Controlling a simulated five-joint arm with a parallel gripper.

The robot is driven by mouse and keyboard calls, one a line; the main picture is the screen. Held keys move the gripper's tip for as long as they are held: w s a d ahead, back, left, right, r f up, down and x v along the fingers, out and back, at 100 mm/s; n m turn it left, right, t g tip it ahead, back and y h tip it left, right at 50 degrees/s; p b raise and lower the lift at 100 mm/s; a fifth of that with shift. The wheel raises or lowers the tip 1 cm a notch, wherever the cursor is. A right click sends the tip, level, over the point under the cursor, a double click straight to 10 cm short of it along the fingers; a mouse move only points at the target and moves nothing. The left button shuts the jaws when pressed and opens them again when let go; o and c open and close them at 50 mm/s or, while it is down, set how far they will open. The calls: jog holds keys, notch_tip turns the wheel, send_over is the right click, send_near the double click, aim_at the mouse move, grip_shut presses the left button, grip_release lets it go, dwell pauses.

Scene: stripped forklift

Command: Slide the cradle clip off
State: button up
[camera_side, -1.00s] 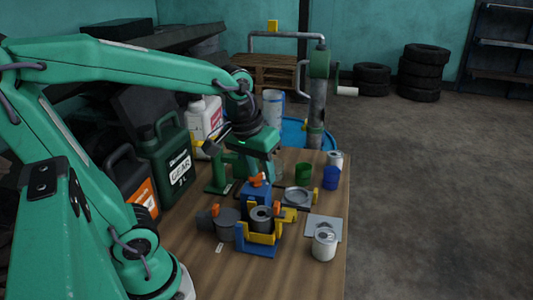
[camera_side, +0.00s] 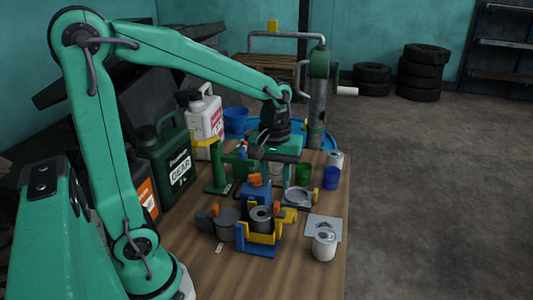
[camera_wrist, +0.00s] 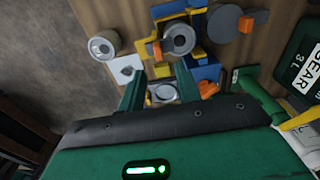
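A blue cradle (camera_side: 258,249) with yellow parts (camera_side: 263,238) stands on the bench and holds an upright grey cylinder (camera_side: 261,219). In the wrist view the cylinder (camera_wrist: 179,39) sits between yellow pieces (camera_wrist: 172,10) at the top. A yellow piece (camera_side: 288,215) sticks out right of the cradle, and an orange tab (camera_side: 256,180) sits on the blue block behind it. I cannot tell which piece is the cradle clip. My gripper (camera_wrist: 160,82) is open and empty, its two green fingers apart. It hangs behind the cradle, above the bench, pointing down.
A grey round dish (camera_side: 298,197) lies beneath and right of my gripper. Green (camera_side: 304,174) and blue (camera_side: 331,178) cups stand right. A can (camera_side: 324,245) stands by a light plate (camera_side: 325,222) at the front right. Jugs (camera_side: 168,160) line the left.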

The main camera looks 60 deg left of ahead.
aim_at(276, 204)
jog(key=shift+d+f, duration=0.15)
jog(key=shift+f, duration=3.4)
jog(key=shift+w, duration=0.1)
grip_shut()
